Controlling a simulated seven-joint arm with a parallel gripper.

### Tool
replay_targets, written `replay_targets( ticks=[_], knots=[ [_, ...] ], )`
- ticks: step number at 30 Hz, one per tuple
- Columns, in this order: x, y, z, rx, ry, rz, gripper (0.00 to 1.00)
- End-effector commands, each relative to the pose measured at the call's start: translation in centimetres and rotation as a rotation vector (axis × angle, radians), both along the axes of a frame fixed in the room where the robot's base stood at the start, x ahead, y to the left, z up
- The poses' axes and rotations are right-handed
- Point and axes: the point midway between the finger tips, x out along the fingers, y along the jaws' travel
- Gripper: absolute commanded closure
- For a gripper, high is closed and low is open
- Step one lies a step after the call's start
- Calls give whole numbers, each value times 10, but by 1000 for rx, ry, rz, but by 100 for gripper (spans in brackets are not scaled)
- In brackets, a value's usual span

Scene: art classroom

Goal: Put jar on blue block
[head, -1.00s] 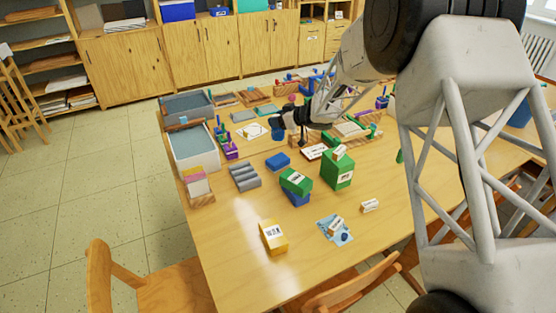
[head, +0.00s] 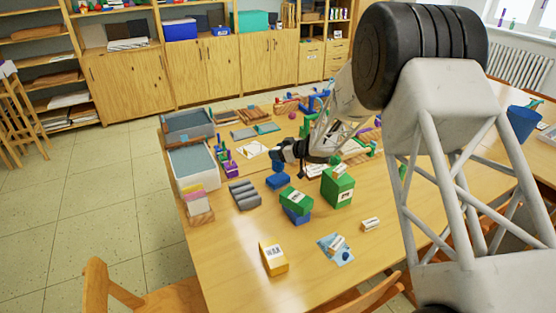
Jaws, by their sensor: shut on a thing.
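A blue block (head: 278,181) lies on the table, left of the middle of the group of things. My gripper (head: 279,155) is just above and behind it in the picture, shut on a small dark-blue jar (head: 277,158). Most of the jar is hidden by the gripper and blurred by its small size. The jar appears held over the block; I cannot tell whether the two touch.
A tall green box (head: 338,188) stands right of the block. Grey ridged pieces (head: 245,196) lie to its left, beside pale trays (head: 196,167). A yellow box (head: 273,257) is nearer the front edge.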

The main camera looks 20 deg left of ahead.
Motion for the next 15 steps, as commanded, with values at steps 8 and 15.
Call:
replay_targets(
  ticks=[8, 15],
  knots=[
    [0, 0, -14, 0, 1, 0, 98],
    [0, 0, -36, 0, 1, 0, 98]
  ],
)
